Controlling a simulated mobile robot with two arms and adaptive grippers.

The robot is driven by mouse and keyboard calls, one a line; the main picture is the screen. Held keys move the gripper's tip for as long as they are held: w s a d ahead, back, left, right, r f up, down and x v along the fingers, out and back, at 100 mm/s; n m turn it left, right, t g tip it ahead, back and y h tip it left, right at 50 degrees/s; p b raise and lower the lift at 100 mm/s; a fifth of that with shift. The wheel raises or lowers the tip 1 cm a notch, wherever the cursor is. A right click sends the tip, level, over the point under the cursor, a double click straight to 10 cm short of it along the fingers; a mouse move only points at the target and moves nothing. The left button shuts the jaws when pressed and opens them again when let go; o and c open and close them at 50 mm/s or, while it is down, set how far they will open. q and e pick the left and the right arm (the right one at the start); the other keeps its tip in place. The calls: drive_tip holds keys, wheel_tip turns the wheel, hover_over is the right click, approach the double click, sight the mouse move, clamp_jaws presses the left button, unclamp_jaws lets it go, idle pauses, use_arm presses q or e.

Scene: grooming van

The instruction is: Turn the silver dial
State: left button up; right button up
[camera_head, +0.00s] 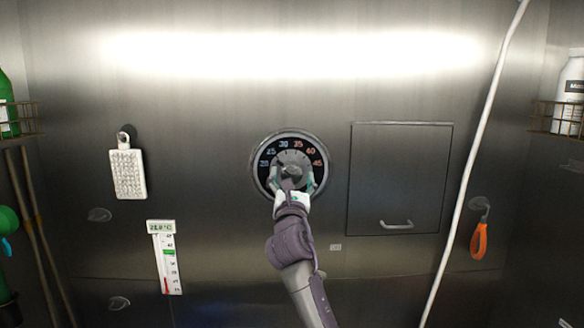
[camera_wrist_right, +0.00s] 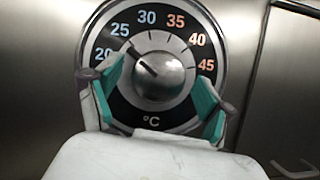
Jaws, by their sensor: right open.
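The silver dial (camera_wrist_right: 160,78) is a round knob at the centre of a black temperature scale (camera_wrist_right: 195,22) marked from 20 to 45 °C, set in the steel wall. Its dark pointer line points up and left, near 25. In the head view the dial (camera_head: 292,160) is partly covered by my right gripper (camera_head: 292,180). My right gripper (camera_wrist_right: 160,95) is open, with one teal-padded finger on each side of the knob's lower half. I cannot tell whether the pads touch it. My left gripper is not in view.
A closed hatch with a handle (camera_head: 397,225) is right of the scale. A white hose (camera_head: 468,165) runs down the wall farther right. A white brush (camera_head: 128,173) and a thermometer strip (camera_head: 167,260) are on the left. An orange-handled tool (camera_head: 479,241) hangs at right.

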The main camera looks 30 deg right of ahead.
drive_tip(key=shift+w+d+r, duration=0.15)
drive_tip(key=shift+w+r, duration=0.15)
drive_tip(key=shift+w+d, duration=0.15)
drive_tip(key=shift+w, duration=0.05)
drive_tip(key=shift+c, duration=0.5)
drive_tip(key=c, duration=1.1)
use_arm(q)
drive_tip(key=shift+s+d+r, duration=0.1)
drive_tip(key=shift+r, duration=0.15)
use_arm(e)
drive_tip(key=shift+o, duration=0.2)
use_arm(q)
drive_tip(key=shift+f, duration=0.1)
